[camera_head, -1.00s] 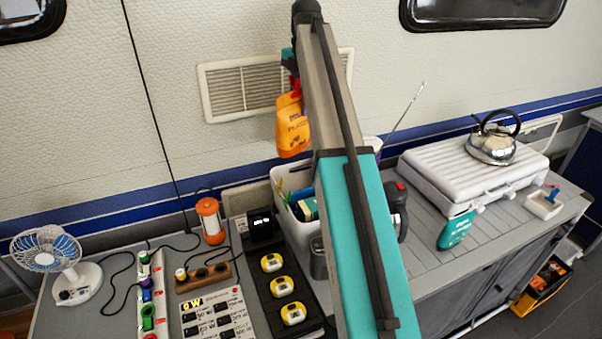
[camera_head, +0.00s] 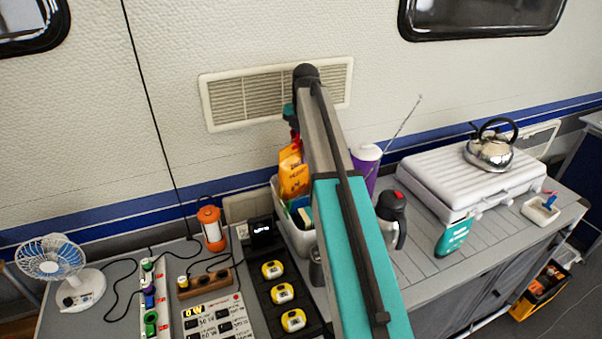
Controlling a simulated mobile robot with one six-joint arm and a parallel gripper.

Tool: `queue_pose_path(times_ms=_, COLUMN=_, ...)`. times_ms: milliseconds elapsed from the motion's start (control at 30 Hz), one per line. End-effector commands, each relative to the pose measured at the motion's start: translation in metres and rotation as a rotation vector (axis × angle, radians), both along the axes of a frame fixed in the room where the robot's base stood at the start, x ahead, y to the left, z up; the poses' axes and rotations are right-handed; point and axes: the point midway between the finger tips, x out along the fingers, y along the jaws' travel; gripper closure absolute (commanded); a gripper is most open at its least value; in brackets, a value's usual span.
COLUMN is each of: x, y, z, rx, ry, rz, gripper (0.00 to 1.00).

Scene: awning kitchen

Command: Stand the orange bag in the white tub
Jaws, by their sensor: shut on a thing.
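The orange bag (camera_head: 293,175) hangs upright from my gripper (camera_head: 293,135), partly hidden behind my arm. My gripper is shut on the bag's top; its fingertips are small and partly covered. The white tub (camera_head: 295,232) stands on the counter below, against the wall side, with blue and other coloured items in it. The bag's lower end is at the tub's opening, over its back part. I cannot tell whether the bag touches the tub's floor. My arm hides the tub's right side.
A purple tumbler (camera_head: 366,165) and a dark-and-steel flask (camera_head: 391,218) stand right of my arm. An orange lantern (camera_head: 211,228) and a fan (camera_head: 62,268) stand left.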

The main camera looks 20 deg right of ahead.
Motion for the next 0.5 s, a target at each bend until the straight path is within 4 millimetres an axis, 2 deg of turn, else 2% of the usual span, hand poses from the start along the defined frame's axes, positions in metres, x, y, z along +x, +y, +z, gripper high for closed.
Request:
queue_pose_path(times_ms=300, x=-0.001, y=0.0, z=-0.042, rx=0.0, ry=0.0, rz=0.0, gripper=1.0)
queue_pose_path(times_ms=500, x=0.0, y=0.0, z=-0.053, rx=0.0, ry=0.0, rz=0.0, gripper=1.0)
